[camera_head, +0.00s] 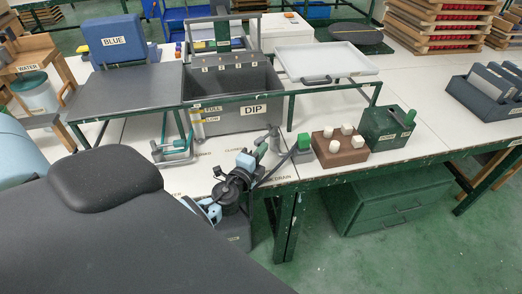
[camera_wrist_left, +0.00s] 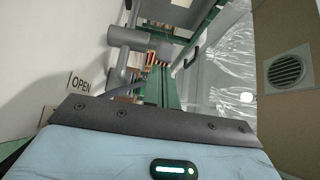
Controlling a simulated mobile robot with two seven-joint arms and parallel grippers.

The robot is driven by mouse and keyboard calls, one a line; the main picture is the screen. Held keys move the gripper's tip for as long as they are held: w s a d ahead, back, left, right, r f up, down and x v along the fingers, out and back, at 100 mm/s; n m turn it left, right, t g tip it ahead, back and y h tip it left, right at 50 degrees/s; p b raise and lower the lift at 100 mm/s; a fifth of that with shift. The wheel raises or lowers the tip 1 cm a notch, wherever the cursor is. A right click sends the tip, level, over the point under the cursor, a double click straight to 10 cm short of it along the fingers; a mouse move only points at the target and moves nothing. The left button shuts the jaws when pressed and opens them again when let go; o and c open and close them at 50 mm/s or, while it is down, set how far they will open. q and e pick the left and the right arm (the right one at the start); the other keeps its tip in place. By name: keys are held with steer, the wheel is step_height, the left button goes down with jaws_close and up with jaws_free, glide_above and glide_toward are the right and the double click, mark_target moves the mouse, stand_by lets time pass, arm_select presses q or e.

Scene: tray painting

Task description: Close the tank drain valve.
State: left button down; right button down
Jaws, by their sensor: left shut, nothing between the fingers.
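The grey tank (camera_head: 225,122) with the DIP label stands on the white table, its FULL and LOW marks at the left of its front. A grey valve-like handle (camera_head: 273,138) stands in front of its lower right side. In the left wrist view a grey T-shaped handle (camera_wrist_left: 126,40) rises beyond the gripper, with an OPEN label (camera_wrist_left: 80,83) to its left. My left gripper (camera_head: 262,152) is shut and empty, close to the front of the handle. I cannot tell whether they touch. My arm partly hides the table lettering. My right gripper is not in view.
A green-framed stand (camera_head: 172,148) is at the left. A white tray (camera_head: 330,59) sits above, right of the tank.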

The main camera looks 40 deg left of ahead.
arm_select(q)
steer(key=shift+a+f, duration=0.1)
stand_by(0.3)
steer(key=shift+a+h+b, duration=0.1)
steer(key=shift+h+b, duration=0.2)
steer(key=shift+s+a+m, duration=0.1)
steer(key=shift+a+m, duration=0.05)
steer(key=shift+m, duration=0.15)
